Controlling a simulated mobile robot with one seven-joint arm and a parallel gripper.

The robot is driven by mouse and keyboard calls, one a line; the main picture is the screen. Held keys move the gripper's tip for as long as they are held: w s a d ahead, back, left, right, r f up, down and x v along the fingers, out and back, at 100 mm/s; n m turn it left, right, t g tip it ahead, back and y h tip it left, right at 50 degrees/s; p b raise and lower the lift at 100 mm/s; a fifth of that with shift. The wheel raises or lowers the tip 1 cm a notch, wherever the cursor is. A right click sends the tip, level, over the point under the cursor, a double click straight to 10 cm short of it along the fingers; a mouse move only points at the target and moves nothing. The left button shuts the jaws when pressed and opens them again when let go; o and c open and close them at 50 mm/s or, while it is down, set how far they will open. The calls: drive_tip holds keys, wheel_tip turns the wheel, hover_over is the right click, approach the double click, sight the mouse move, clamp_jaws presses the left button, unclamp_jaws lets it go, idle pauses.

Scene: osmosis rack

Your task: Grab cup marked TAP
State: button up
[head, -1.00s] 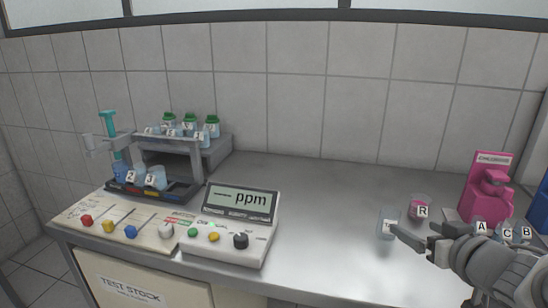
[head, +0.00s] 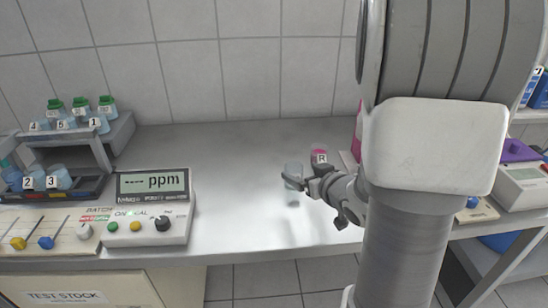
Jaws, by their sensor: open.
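A clear, pale-blue cup (head: 293,170) stands on the steel counter, right of the meter. I cannot read any TAP marking on it. My gripper (head: 297,178) is open at this cup.
A ppm meter (head: 150,202) and a slider panel stand left. A rack with green-capped bottles (head: 105,104) and cups 2 and 3 is far left. My arm hides the right counter. A side bench (head: 485,218) holds another device. The middle counter is clear.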

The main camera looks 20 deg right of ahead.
sight(291, 165)
drive_tip(key=shift+b+x, duration=0.4)
drive_tip(key=shift+x, duration=0.55)
drive_tip(key=shift+b+x, duration=0.5)
drive_tip(key=shift+x, duration=2.5)
drive_tip(key=shift+r, duration=0.1)
drive_tip(key=c, duration=1.4)
